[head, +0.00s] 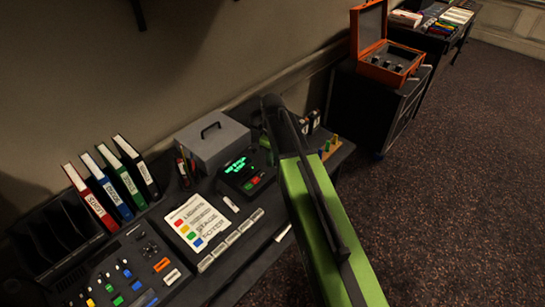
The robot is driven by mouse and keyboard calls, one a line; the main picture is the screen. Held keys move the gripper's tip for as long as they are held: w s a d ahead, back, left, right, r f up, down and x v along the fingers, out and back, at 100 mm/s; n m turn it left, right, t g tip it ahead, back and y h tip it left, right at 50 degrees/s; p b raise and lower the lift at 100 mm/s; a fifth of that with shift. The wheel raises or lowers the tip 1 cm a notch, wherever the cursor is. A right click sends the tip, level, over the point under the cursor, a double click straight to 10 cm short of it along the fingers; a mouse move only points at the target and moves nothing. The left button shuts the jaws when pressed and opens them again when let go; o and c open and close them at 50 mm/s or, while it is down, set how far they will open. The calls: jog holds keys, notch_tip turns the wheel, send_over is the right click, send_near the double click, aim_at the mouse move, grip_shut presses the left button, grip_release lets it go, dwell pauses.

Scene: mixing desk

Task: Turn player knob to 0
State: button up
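The player appears to be the small black device (246,172) with a green lit display and coloured buttons on the desk. I cannot make out a knob or its setting on it; its right side is close to my arm. My green and black arm reaches up from the bottom right. My gripper (272,104) is at its dark far end, over the back right of the desk, apart from the display in the picture. Its fingers are not clear, so I cannot tell whether it is open or shut.
A mixer (128,280) with coloured buttons fills the front left. Several binders (108,181), a grey box (212,141) and a label sheet (198,224) share the desk. An open orange case (386,62) stands farther right. Carpet floor (450,180) is clear on the right.

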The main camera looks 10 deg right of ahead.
notch_tip(320, 180, up, 16)
jog(key=p, duration=1.5)
jog(key=shift+s+a+r, duration=0.2)
jog(key=shift+s+a, duration=0.1)
jog(key=shift+f, duration=0.1)
jog(key=s+f+m+b, duration=0.3)
jog(key=s+m, duration=0.6)
jog(key=s, duration=0.5)
jog(key=shift+m, duration=0.3)
jog(key=shift+a+f, duration=0.1)
jog(key=shift+f, duration=0.05)
